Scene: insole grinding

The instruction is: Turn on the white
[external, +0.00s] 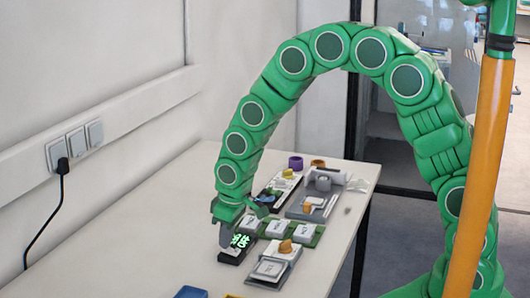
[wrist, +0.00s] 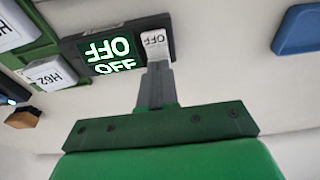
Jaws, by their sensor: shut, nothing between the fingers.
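A small black device (external: 230,258) stands on the table, with a lit green display (wrist: 110,48) that reads OFF. Beside the display is a white switch (wrist: 155,40) marked OFF. My gripper (wrist: 157,72) is shut and empty, with its fingertips at the near edge of the white switch; I cannot tell whether they touch it. In the external view my gripper (external: 227,236) points down over the device and hides part of it, including the switch.
A green tray with white labelled blocks (external: 278,227) lies right beside the device. A grey unit with an orange knob (external: 285,246) is in front of it. A grey machine (external: 315,203) and a purple ring (external: 295,162) stand farther back. A blue object (wrist: 300,30) lies nearer the front.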

